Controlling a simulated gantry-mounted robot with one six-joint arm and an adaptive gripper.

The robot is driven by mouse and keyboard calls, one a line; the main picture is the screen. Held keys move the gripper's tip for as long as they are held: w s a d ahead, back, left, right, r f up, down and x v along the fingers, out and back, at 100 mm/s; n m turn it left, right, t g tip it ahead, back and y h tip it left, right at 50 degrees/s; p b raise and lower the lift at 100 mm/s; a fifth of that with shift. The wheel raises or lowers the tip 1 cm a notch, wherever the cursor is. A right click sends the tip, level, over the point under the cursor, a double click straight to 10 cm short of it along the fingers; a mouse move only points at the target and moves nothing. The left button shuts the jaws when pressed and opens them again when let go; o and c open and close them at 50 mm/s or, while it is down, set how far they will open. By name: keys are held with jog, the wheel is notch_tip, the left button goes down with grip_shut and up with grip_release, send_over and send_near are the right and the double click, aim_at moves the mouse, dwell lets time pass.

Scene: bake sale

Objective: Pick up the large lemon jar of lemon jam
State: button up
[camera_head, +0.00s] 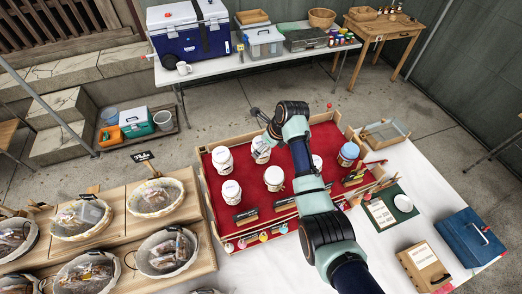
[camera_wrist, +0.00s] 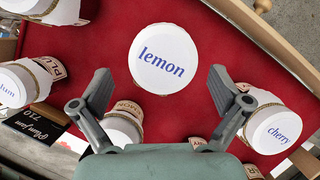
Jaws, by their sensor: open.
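In the wrist view a large round white lid printed "lemon" (camera_wrist: 163,59) lies ahead of my gripper (camera_wrist: 160,92), between the lines of its two spread fingers. The fingers are apart, with nothing between them, and do not appear to touch the lid. The jar's body is hidden under its lid. In the head view my gripper (camera_head: 260,114) hangs above the back of the red tray; the white-lidded jar (camera_head: 261,149) just below it appears to be this one, though its lid text is unreadable there.
A cherry-lidded jar (camera_wrist: 275,130) is at right and a plum-lidded jar (camera_wrist: 12,86) at left. Another jar (camera_wrist: 122,128) is partly behind the left finger. The red tray (camera_head: 206,172) has a raised wooden rim. Baskets (camera_head: 156,197) stand left; a blue box (camera_head: 468,238) stands right.

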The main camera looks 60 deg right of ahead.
jog(key=x, duration=0.5)
jog(key=shift+d+b, duration=0.15)
jog(key=shift+b, duration=0.15)
jog(key=c, duration=1.6)
jog(key=shift+r, duration=0.2)
notch_tip(320, 180, up, 20)
jog(key=shift+f, duration=0.1)
